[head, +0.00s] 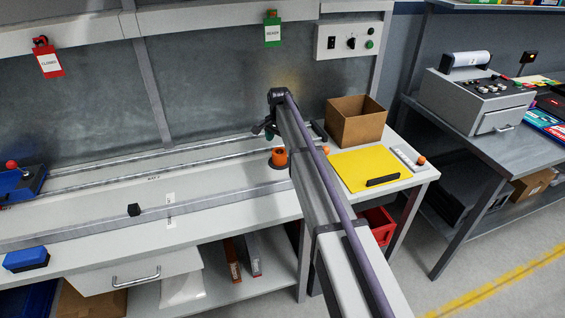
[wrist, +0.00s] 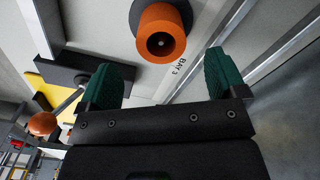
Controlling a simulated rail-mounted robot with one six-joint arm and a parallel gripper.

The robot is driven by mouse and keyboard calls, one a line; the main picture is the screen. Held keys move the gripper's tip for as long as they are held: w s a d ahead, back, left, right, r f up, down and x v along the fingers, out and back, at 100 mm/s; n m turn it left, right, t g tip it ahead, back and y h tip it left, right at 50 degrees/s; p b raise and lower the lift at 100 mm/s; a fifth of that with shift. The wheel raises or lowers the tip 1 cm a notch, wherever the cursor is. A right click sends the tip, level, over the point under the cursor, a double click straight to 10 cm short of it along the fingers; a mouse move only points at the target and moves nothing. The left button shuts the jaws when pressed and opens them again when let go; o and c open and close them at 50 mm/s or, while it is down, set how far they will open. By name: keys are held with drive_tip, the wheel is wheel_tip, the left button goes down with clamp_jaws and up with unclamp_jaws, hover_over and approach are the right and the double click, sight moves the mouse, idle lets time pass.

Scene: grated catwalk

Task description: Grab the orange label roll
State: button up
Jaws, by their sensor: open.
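The orange label roll (head: 279,158) stands on a dark round base on the white workbench, partly hidden by my arm in the head view. In the wrist view the orange label roll (wrist: 162,30) is at the top centre, with its dark hollow core facing the camera. My gripper (wrist: 162,78) is open and empty, its two green-padded fingers spread apart. The roll shows beyond the fingertips, about in line with the gap, and not between them. In the head view my gripper (head: 268,131) is mostly hidden by my arm.
A yellow mat (head: 366,169) and an open cardboard box (head: 355,121) are right of the roll. A lever with an orange knob (wrist: 42,124) shows at left in the wrist view. A metal rail (head: 190,206) runs along the bench. A "BAY 3" label (wrist: 188,67) is beside the roll.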

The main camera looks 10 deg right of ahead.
sight(279, 152)
wheel_tip(279, 152, down, 8)
drive_tip(key=b, duration=0.6)
drive_tip(key=shift+r, duration=0.2)
drive_tip(key=c, duration=1)
drive_tip(key=shift+r, duration=0.1)
wheel_tip(279, 152, up, 10)
drive_tip(key=p, duration=1)
drive_tip(key=shift+r, duration=0.15)
drive_tip(key=shift+f, duration=0.2)
